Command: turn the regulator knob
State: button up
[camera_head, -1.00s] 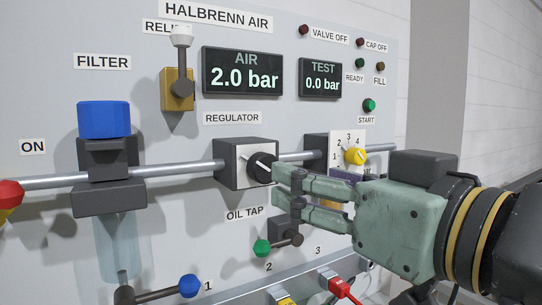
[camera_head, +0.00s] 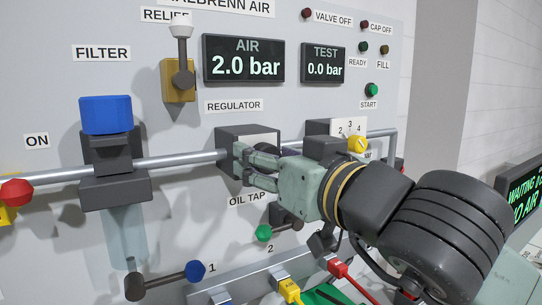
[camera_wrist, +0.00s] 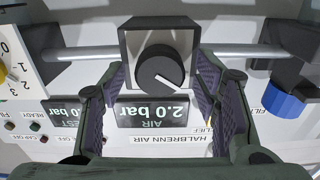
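The regulator knob (camera_wrist: 160,70) is a round black dial with a white pointer line, on a pale plate of a dark block. In the upside-down wrist view it sits between my two finger pads, with a gap on each side. In the head view the regulator block (camera_head: 226,141) is partly covered by my gripper (camera_head: 243,163), and the knob is mostly hidden. My gripper is open, its fingers in front of the block. The AIR display (camera_head: 244,60) reads 2.0 bar.
A metal pipe (camera_head: 185,160) runs through the block. The filter (camera_head: 107,115) stands left, the yellow selector dial (camera_head: 358,144) right. The oil tap's green knob (camera_head: 264,233) and coloured hose fittings (camera_head: 289,289) are below. The relief lever (camera_head: 181,55) is above.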

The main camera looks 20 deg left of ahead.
jog(key=c, duration=1.1)
jog(key=shift+f+m+b, duration=0.1)
jog(key=shift+m+b, duration=0.3)
jog(key=shift+b, duration=0.1)
jog(key=shift+f+m+b, duration=0.15)
jog(key=shift+m+b, duration=4.9)
jog(key=shift+m, duration=2.7)
jog(key=shift+f+m+b, duration=0.1)
jog(key=shift+m+b, duration=4.95)
jog(key=shift+m, duration=2.7)
